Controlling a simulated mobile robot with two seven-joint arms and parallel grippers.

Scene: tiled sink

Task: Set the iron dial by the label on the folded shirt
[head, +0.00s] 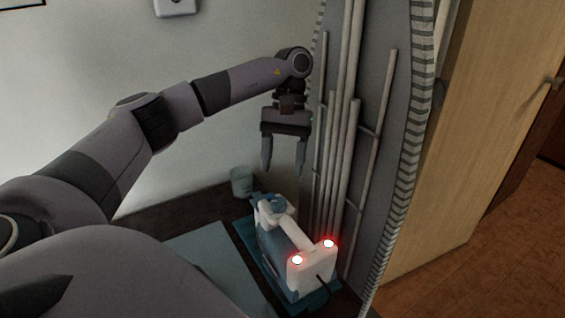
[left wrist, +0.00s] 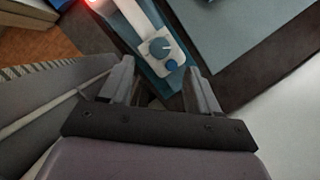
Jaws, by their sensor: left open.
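The iron (head: 290,240) is white and blue and stands on a blue-teal mat (head: 245,232), with two red lights glowing at its near end. Its round blue dial (left wrist: 159,47) shows in the left wrist view with a pale pointer mark, and a smaller blue knob (left wrist: 171,65) lies beside it. My left gripper (head: 284,170) is open and empty, pointing down above the far end of the iron, apart from it. In the left wrist view its fingers (left wrist: 160,80) frame the area just short of the dial. A flat blue-grey piece (head: 215,262), possibly the folded shirt, lies left of the iron; no label is readable.
A tilted ironing board (head: 395,160) with metal legs stands close to the right of the iron and gripper. A small pale cup (head: 241,182) stands behind the iron by the wall. A wooden door (head: 475,130) is at the right.

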